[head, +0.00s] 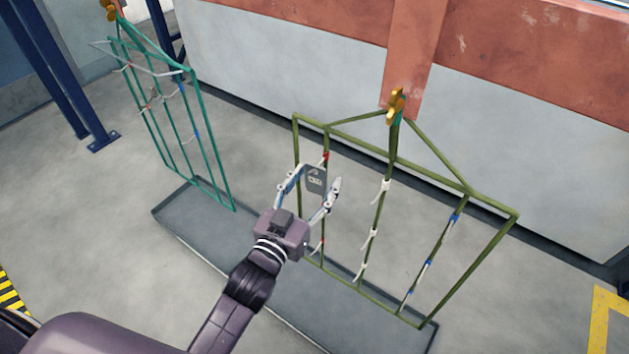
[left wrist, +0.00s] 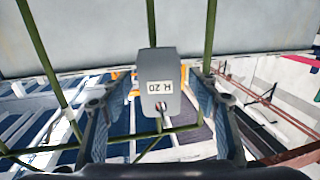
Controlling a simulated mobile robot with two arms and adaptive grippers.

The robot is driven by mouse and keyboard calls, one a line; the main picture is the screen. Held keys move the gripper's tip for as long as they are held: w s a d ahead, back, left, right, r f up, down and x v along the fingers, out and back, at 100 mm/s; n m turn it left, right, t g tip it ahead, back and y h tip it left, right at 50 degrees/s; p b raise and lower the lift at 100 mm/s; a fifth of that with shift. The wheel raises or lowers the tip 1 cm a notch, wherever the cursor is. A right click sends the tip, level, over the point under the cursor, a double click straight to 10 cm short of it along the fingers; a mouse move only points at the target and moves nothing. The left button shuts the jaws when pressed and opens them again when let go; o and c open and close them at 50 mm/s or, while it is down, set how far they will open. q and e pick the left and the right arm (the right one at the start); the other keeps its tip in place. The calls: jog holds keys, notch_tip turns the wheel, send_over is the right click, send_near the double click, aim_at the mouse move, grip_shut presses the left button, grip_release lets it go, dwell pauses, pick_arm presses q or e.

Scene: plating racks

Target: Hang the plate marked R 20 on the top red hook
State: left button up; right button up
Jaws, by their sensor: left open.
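A small grey plate (head: 316,179) with a white label is at the upper left of the green rack, just below the top red hook (head: 326,156). In the left wrist view the plate (left wrist: 161,103) shows a label that seems to read R 20, and a small hole near one end. My left gripper (head: 318,175) is open around the plate, one finger on each side. In the left wrist view both fingers stand apart from it. The plate seems to hang at the red hook, but its contact with the hook is hidden. My right gripper is not in view.
The olive-green rack (head: 470,278) also carries white hooks (head: 384,187) and blue hooks (head: 455,218). A teal rack (head: 213,160) hangs at the left. A long grey tray (head: 190,212) lies below on the floor. Open floor is at the right.

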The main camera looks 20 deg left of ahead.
pick_arm(q)
jog(key=shift+s+f, duration=0.15)
jog(key=shift+s, duration=0.35)
jog(key=s+a, duration=0.2)
jog(key=s, duration=0.9)
